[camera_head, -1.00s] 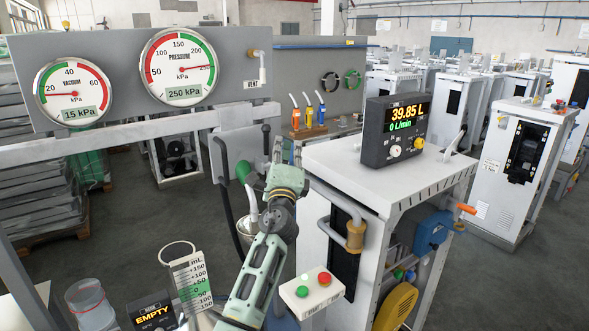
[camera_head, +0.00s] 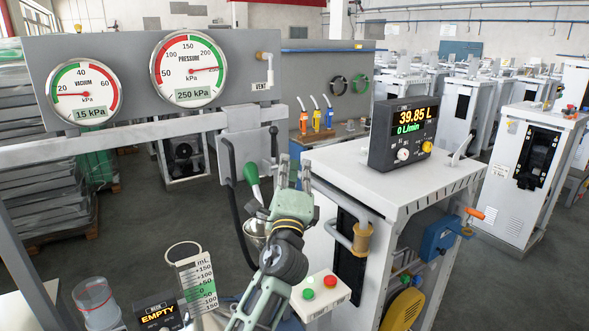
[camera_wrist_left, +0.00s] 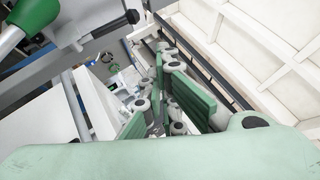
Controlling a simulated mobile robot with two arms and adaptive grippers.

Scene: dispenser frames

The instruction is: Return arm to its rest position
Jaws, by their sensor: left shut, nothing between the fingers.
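My left arm (camera_head: 268,285) rises from the bottom middle of the head view. My left gripper (camera_head: 294,172) points up and away, in front of the white dispenser cabinet's left side, and holds nothing. In the left wrist view its green finger pads (camera_wrist_left: 165,95) show, with no object between them. The green-tipped lever (camera_head: 251,174) stands just left of the gripper, apart from it in the picture. My right gripper is not in view.
The cabinet (camera_head: 375,170) carries a display reading 39.85 L (camera_head: 399,135). A button box (camera_head: 320,293) with green and red buttons sits right beside my arm. A gauge panel (camera_head: 130,70) stands at left. A measuring scale (camera_head: 197,284) and an EMPTY display (camera_head: 158,316) are at lower left.

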